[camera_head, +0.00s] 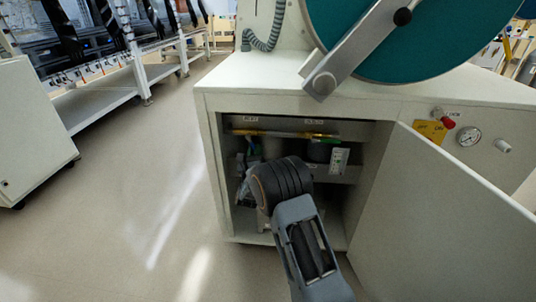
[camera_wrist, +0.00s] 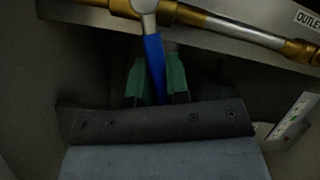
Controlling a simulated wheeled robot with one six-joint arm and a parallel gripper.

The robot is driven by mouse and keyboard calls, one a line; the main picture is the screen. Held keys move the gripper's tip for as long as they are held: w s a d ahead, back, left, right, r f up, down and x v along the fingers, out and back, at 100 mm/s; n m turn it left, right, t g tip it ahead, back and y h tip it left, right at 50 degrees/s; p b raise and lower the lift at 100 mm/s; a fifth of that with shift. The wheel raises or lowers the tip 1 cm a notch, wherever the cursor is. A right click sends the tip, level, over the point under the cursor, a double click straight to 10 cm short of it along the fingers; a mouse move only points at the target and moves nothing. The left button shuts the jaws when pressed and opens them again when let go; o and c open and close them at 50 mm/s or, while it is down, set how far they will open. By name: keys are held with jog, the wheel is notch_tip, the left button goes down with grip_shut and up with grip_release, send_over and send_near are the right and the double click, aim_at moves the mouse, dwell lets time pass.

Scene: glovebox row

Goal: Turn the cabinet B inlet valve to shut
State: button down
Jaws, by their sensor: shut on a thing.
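The valve's blue lever handle (camera_wrist: 153,58) hangs down from a silver stem below a pipe (camera_wrist: 232,28) with brass fittings, roughly crosswise to the pipe. My gripper (camera_wrist: 157,88) has its green fingertips on both sides of the handle and is shut on it. In the head view the pipe (camera_head: 280,134) runs across the upper inside of the open cabinet (camera_head: 209,150), and my arm reaches in and hides most of the inside. The label above the left end is too small to read surely. The label at the right in the wrist view (camera_wrist: 309,20) reads OUTLET, partly cut off.
The cabinet door (camera_head: 440,220) stands open at the right. A white strip with green marks (camera_head: 340,158) is inside at the right. A gauge (camera_head: 468,136) and a red knob (camera_head: 447,124) are on the front panel. Open floor (camera_head: 130,210) lies left.

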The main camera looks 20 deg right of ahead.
jog(key=shift+w+a+f+m+g+h, duration=0.15)
jog(key=shift+a+m+g+h, duration=0.3)
jog(key=shift+m, duration=0.6)
jog(key=shift+w+a+m+g+h, duration=0.15)
jog(key=shift+a+m+g+h, duration=0.15)
jog(key=shift+m+h, duration=0.55)
jog(key=shift+w+a+f+m+g+h, duration=0.15)
jog(key=shift+a+m+g+h, duration=0.2)
jog(key=shift+m, duration=0.95)
jog(key=shift+r+m, duration=0.15)
jog(key=shift+m, duration=0.15)
jog(key=c, duration=1.1)
grip_release()
jog(key=p+v, duration=0.3)
jog(key=v, duration=1)
jog(key=shift+s+a, duration=0.2)
jog(key=shift+s, duration=0.15)
